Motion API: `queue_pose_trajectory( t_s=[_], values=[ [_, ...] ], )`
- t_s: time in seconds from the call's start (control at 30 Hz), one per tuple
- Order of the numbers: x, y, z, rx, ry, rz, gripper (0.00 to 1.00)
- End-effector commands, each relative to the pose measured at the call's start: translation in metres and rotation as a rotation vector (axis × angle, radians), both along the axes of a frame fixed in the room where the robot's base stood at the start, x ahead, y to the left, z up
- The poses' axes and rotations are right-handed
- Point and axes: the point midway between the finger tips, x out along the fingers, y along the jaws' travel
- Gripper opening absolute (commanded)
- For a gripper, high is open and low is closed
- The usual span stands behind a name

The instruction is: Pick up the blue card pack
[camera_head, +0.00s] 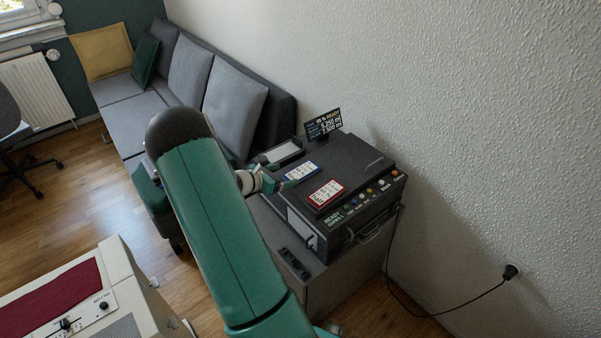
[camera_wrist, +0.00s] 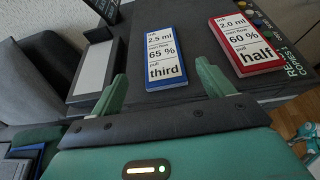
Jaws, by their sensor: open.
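The blue card pack (camera_head: 301,171) lies flat on top of the dark machine, its white label edged in blue. In the wrist view the blue card pack (camera_wrist: 165,58) is ahead of my gripper, its label reading "third". My gripper (camera_wrist: 160,82) is open, with green fingers spread on either side of the pack's near end. No contact shows. In the head view my gripper (camera_head: 275,184) is just left of the pack, partly hidden by my green arm. A red card pack (camera_head: 326,193) lies to the right of the blue one, also in the wrist view (camera_wrist: 246,45).
The dark machine (camera_head: 375,170) stands on a grey cabinet (camera_head: 335,283) against the white wall. A small display sign (camera_head: 323,124) and a dark tray (camera_head: 280,152) are behind the packs. A grey sofa (camera_head: 130,115) stands left. A cable (camera_head: 440,312) runs to the wall.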

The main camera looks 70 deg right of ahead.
Motion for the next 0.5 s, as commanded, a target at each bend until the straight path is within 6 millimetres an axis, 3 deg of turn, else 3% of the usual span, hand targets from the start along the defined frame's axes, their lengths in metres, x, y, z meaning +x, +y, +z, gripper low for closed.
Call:
queue_pose_trajectory(
  t_s=[0.5],
  values=[
    [-0.024, -0.051, -0.022, 0.000, 0.000, 0.002, 0.80]
  ],
)
